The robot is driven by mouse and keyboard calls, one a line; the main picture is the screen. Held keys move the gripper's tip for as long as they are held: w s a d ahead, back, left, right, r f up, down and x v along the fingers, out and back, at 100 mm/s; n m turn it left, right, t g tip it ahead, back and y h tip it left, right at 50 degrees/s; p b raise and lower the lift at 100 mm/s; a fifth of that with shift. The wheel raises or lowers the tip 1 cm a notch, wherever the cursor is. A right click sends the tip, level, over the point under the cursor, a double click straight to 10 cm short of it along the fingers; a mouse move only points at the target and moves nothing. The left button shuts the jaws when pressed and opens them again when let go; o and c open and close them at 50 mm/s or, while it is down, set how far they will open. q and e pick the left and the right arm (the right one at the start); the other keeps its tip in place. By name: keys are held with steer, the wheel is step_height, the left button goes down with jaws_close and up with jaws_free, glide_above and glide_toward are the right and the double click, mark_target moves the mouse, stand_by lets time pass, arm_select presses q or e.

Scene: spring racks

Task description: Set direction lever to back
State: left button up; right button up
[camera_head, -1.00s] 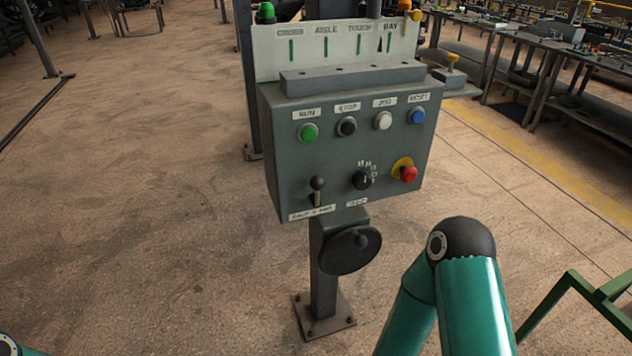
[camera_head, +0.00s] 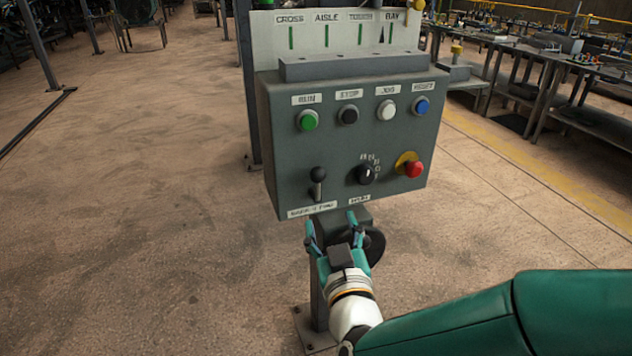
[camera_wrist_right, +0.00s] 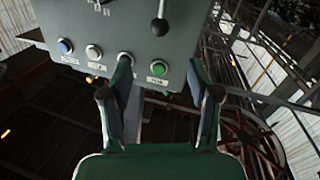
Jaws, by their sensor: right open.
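The direction lever (camera_head: 318,181) has a black ball knob on a short metal shaft, at the lower left of the grey control box (camera_head: 282,172). A white label (camera_head: 311,210) is below it, too blurred to read surely. The knob points up; I cannot tell its exact setting. The lever also shows at the top of the right wrist view (camera_wrist_right: 160,24), hanging knob-down in that turned picture. My right gripper (camera_head: 331,222) is open and empty, just below the box's lower edge, beneath and slightly right of the lever, apart from it. My left gripper is out of view.
The box carries green (camera_head: 308,120), black, white and blue buttons, a rotary dial (camera_head: 366,173) and a red stop button (camera_head: 414,169). A dark handwheel (camera_head: 374,246) on the post is partly behind my gripper. Floor at left is clear; benches stand at right.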

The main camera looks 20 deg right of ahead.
mark_target(319, 180)
steer(key=w+d+p, duration=0.1)
steer(key=w, duration=0.4)
steer(key=w+p, duration=0.1)
steer(key=w, duration=0.5)
steer(key=w+d+p, duration=0.1)
steer(key=w, duration=0.4)
steer(key=shift+w+d, duration=0.2)
steer(key=shift+d, duration=0.15)
